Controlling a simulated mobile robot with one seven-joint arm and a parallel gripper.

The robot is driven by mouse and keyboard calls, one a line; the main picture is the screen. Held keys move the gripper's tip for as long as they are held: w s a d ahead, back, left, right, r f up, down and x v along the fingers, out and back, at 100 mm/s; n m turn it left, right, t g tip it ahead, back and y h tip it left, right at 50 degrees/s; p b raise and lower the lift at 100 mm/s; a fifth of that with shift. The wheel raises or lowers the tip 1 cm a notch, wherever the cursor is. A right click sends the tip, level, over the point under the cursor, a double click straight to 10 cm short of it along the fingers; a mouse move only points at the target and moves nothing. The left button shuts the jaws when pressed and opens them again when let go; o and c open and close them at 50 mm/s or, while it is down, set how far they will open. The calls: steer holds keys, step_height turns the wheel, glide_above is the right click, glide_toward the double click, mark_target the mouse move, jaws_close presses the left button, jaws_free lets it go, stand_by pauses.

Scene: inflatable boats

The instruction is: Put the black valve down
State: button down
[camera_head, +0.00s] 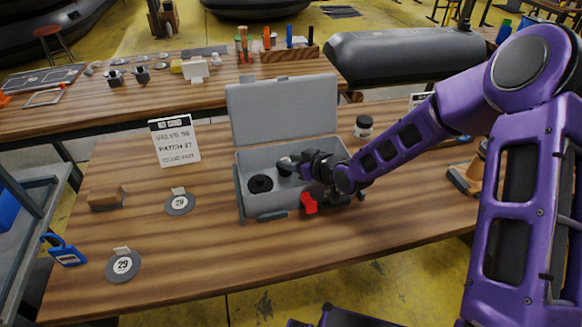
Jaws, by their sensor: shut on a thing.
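My gripper (296,167) reaches in from the right, low over the open grey case (242,205). It is shut on a small dark piece with a pale grey part, which I take as the black valve (284,168). The fingers hide much of it, and I cannot tell whether it touches the case floor. A separate round black piece (261,184) lies inside the case, left of and nearer than my gripper. The case lid (282,107) stands open at the back.
A red piece (309,203) shows at the case's front right. A dark-lidded jar (363,127) stands behind right. A sign (175,142), round discs marked 29 (123,266) and a brown block (107,198) are on the left. The wooden table's (220,265) front is mostly clear.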

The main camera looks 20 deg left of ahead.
steer(key=shift+f, duration=0.95)
steer(key=shift+s+d+f+b, duration=0.1)
steer(key=shift+f+b, duration=0.55)
steer(key=shift+b, duration=0.1)
steer(key=c, duration=0.9)
jaws_free()
steer(key=o, duration=0.4)
steer(key=shift+s+d+f, duration=0.1)
steer(key=shift+s+f, duration=0.05)
steer(key=shift+f, duration=0.1)
steer(key=shift+r+p, duration=0.5)
steer(key=shift+p, duration=0.05)
steer(key=p+v, duration=0.1)
steer(key=v, duration=0.5)
steer(key=r+p+v, duration=0.1)
steer(key=v, duration=0.5)
steer(key=shift+w, duration=0.25)
